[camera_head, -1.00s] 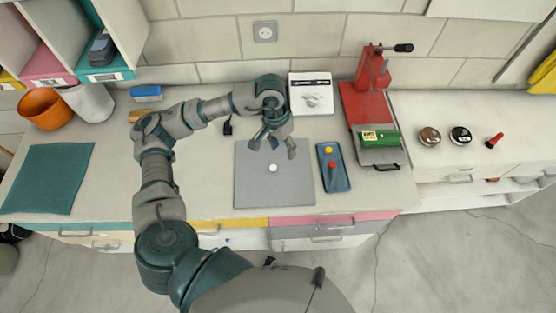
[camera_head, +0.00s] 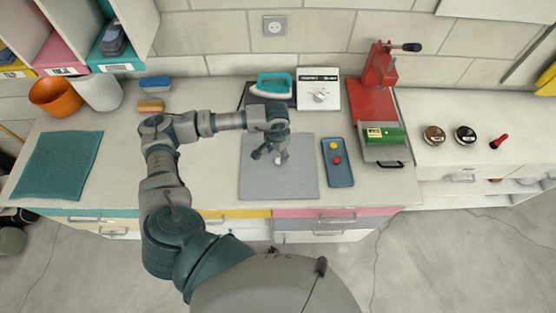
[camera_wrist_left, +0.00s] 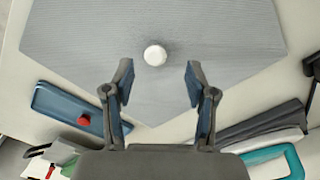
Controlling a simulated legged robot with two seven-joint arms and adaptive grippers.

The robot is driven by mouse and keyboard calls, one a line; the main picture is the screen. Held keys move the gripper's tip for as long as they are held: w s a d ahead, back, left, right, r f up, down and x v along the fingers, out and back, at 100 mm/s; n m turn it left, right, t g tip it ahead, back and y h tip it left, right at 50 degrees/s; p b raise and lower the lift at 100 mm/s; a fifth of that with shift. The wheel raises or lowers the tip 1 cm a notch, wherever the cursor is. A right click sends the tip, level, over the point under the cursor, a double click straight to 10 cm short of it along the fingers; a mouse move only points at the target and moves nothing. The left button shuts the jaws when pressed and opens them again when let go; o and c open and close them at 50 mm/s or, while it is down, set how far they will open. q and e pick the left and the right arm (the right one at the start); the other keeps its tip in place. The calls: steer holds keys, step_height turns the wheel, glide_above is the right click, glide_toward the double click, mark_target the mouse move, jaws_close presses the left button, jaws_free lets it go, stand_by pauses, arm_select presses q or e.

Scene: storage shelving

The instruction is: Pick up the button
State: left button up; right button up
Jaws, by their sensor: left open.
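A small round white button (camera_head: 279,161) lies on the grey mat (camera_head: 262,184) on the counter; it also shows in the left wrist view (camera_wrist_left: 155,55). My left gripper (camera_head: 270,156) is over the mat close to the button, partly crowding it in the head view. In the wrist view my left gripper (camera_wrist_left: 160,76) is open and empty, its two fingers apart, with the button just beyond the gap between the tips. A red button (camera_head: 337,160) and a yellow button (camera_head: 334,146) lie on the blue tray (camera_head: 340,178). My right gripper is in neither view.
A teal iron (camera_head: 273,86) and a white device (camera_head: 320,95) stand behind the mat. A red press (camera_head: 378,82) with a green block (camera_head: 384,135) is on the right. A teal cloth (camera_head: 57,165) lies far left.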

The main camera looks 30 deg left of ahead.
mark_target(278, 160)
arm_select(q)
steer(key=shift+d+f+p, duration=0.15)
steer(key=shift+f, duration=0.8)
steer(key=shift+d+f+p, duration=0.1)
steer(key=shift+f+p, duration=0.05)
steer(key=shift+f, duration=0.8)
steer(key=c, duration=0.9)
steer(key=shift+r, duration=0.1)
